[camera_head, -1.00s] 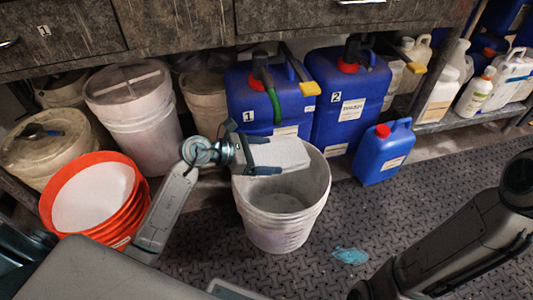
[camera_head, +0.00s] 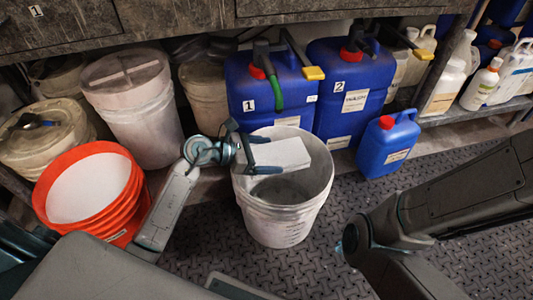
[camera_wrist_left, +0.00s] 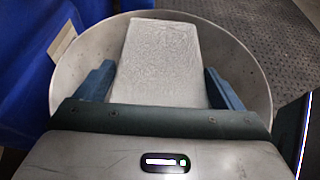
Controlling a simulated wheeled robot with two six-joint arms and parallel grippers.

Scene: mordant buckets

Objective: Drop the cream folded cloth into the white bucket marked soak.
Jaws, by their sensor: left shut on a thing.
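My left gripper (camera_head: 274,154) is shut on the folded cloth (camera_head: 284,153), which looks pale, nearly white, and flat. It holds the cloth above the open mouth of the white bucket (camera_head: 278,222). In the left wrist view the cloth (camera_wrist_left: 158,62) lies between the two blue-grey fingers, inside the outline of the bucket's round rim (camera_wrist_left: 258,75). The bucket stands upright on the floor, and the inside that shows looks empty. I cannot read a soak marking on it. My right arm comes in from the right, but its gripper does not show.
An orange bucket (camera_head: 122,211) stands left of the white bucket. Blue canisters numbered 1 (camera_head: 240,85) and 2 (camera_head: 330,110) stand close behind it. A small blue jug (camera_head: 380,150) is at right. Patterned floor (camera_head: 320,268) is clear in front.

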